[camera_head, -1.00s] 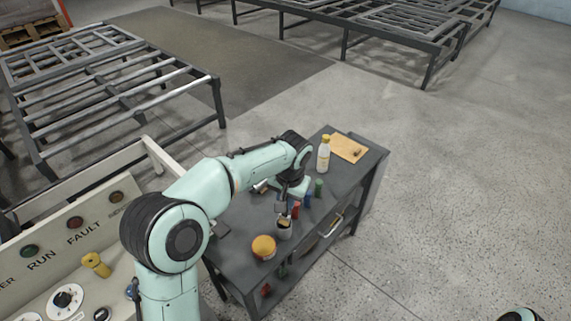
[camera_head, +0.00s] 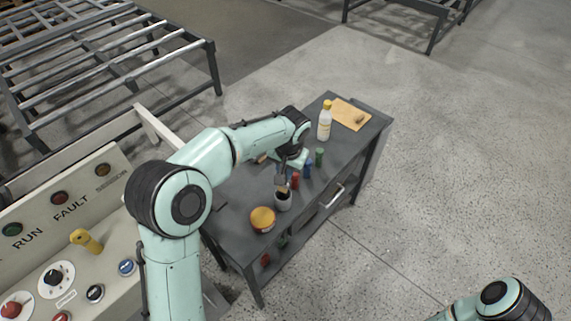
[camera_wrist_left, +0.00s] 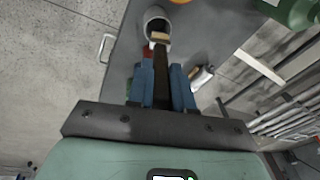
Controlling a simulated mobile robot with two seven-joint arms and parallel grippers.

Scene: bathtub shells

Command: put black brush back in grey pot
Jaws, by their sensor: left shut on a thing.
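The grey pot (camera_head: 283,204) stands on the dark workbench, behind the yellow-lidded tin. It also shows at the top of the left wrist view (camera_wrist_left: 147,18). My left gripper (camera_head: 282,184) is above the pot, its fingers pointing down. In the left wrist view its blue fingers (camera_wrist_left: 162,82) are shut on the dark handle of the black brush (camera_wrist_left: 161,62). The brush's tan end (camera_wrist_left: 160,37) is at the pot's mouth; I cannot tell whether it is inside the rim or just above. My right gripper is out of view; only part of that arm shows.
The workbench (camera_head: 235,205) also holds the yellow-lidded tin (camera_head: 262,220), small red (camera_head: 295,181), blue (camera_head: 308,169) and green (camera_head: 320,157) containers, a yellow-capped bottle (camera_head: 324,122) and a tan board (camera_head: 351,113). A control panel (camera_head: 100,230) is at left. Floor at right is clear.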

